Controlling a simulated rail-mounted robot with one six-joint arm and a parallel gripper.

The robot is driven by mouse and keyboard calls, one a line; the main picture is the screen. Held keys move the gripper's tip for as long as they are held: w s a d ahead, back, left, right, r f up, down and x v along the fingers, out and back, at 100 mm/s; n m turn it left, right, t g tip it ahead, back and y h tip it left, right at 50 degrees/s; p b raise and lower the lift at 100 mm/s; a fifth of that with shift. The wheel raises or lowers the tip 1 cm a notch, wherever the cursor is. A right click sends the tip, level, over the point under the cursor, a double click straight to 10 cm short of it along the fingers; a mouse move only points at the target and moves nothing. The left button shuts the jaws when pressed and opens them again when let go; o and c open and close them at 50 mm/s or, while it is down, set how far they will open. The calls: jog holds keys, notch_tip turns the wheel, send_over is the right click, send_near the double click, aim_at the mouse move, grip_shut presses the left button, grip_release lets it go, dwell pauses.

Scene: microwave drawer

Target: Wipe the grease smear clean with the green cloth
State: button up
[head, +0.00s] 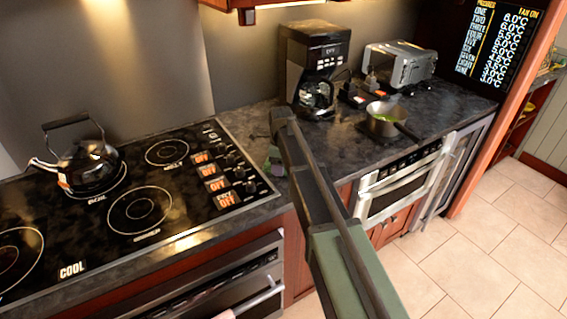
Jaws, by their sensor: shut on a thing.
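My arm reaches in from the lower right, and its end is over the counter between the cooktop and the coffee maker. My gripper (274,162) hangs there, small and mostly hidden behind my own arm. It is shut on a small patch of green cloth (273,168), low by the counter top at the cooktop's right edge. Whether the cloth touches the counter is hard to tell. I cannot make out the grease smear; the dark mottled counter (245,97) and my arm may hide it.
The black cooktop (165,195) with a kettle (88,165) is at left. A coffee maker (314,62), toaster (398,62) and pot (384,121) with something green inside stand on the counter at right. The microwave drawer (400,188) below is closed. The tiled floor is clear.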

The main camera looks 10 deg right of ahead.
jog(key=shift+s+a+f, duration=0.1)
jog(key=shift+s+a, duration=0.45)
jog(key=shift+a, duration=0.35)
jog(key=shift+o, duration=0.6)
jog(key=shift+s+a, duration=0.15)
jog(key=shift+a, duration=0.05)
jog(key=shift+d, duration=0.1)
jog(key=shift+c, duration=0.5)
jog(key=shift+w+d+r, duration=0.2)
jog(key=shift+w+d, duration=0.35)
jog(key=shift+w, duration=0.1)
